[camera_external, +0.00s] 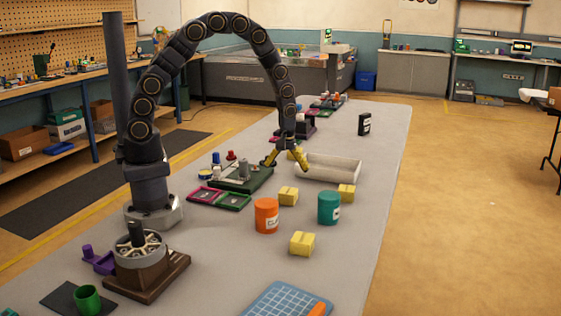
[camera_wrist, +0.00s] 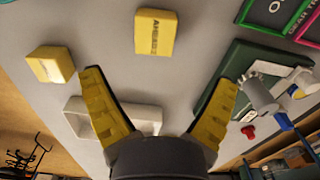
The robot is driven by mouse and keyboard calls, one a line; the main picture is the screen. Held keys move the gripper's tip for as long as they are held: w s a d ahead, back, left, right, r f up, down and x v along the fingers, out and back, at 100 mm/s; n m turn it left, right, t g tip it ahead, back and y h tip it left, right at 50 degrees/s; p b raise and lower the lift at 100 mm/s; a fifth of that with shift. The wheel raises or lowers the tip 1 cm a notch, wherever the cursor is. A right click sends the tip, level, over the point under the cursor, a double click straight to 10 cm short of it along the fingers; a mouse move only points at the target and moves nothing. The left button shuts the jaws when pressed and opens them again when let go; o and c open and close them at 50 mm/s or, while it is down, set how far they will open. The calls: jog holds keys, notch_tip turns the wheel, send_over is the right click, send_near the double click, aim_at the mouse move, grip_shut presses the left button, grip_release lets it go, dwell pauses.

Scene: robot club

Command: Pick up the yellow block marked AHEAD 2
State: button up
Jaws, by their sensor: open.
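A yellow block (camera_wrist: 156,34) marked AHEAD shows at the top middle of the wrist view. The number after the word is too small to read surely. It looks to be the yellow block (camera_external: 288,196) in front of my gripper in the external view. A second yellow block (camera_wrist: 50,64) at the left of the wrist view has unreadable marking; it appears as the block (camera_external: 346,193) by the white tray. Another yellow block (camera_external: 302,243) lies nearer the camera. My gripper (camera_external: 286,163) is open and empty, pointing down between the tray and the green board; its yellow fingers (camera_wrist: 159,76) are spread.
The white tray (camera_external: 328,170) stands right of my gripper. The green board (camera_external: 240,183) with upright parts is at left. An orange canister (camera_external: 266,216) and a teal canister (camera_external: 328,208) stand close to the blocks. The table's right side is mostly clear.

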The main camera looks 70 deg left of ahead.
aim_at(288, 190)
jog(key=f, duration=0.5)
jog(key=d+f, duration=0.1)
jog(key=f, duration=0.1)
jog(key=shift+d+f, duration=0.1)
jog(key=shift+f, duration=0.15)
jog(key=c, duration=1.2)
